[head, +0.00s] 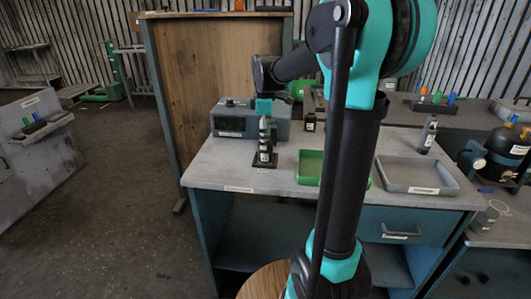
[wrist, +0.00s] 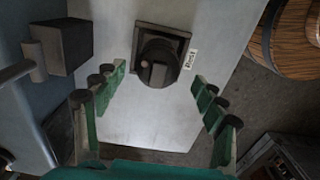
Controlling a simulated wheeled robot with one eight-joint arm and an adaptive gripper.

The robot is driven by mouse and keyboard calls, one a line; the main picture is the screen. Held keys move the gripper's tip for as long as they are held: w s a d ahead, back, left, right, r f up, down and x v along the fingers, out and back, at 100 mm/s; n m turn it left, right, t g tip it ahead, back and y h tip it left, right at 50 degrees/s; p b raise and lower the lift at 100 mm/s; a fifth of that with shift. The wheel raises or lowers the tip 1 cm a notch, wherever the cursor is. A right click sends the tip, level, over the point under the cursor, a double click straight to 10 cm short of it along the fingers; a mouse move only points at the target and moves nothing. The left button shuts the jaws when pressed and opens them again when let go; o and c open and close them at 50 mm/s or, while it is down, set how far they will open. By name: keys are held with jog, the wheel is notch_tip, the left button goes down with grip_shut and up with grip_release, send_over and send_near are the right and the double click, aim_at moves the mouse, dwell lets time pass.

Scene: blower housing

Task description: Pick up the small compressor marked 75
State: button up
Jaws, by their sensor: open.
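A small dark upright object with a white label (head: 264,156) stands on a dark square base near the left front of the grey bench. In the wrist view it shows from above as a round dark body (wrist: 157,63) on its square base, with a tag beside it. I cannot read a 75 on it, so I cannot tell if it is the named compressor. My gripper (wrist: 158,85) is open, its green fingers apart on either side of the lower part of the view. In the head view my gripper (head: 265,112) is directly above the object.
A grey box device (head: 232,122) stands just behind. A green tray (head: 311,168) and a grey tray (head: 418,177) lie to the right, with a labelled dark bottle-like item (head: 428,135) behind. A black tank with a gauge (head: 508,150) stands far right. My arm hides mid-bench.

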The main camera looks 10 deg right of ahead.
jog(key=shift+w+d+f, duration=0.1)
jog(key=shift+f, duration=2.85)
grip_shut()
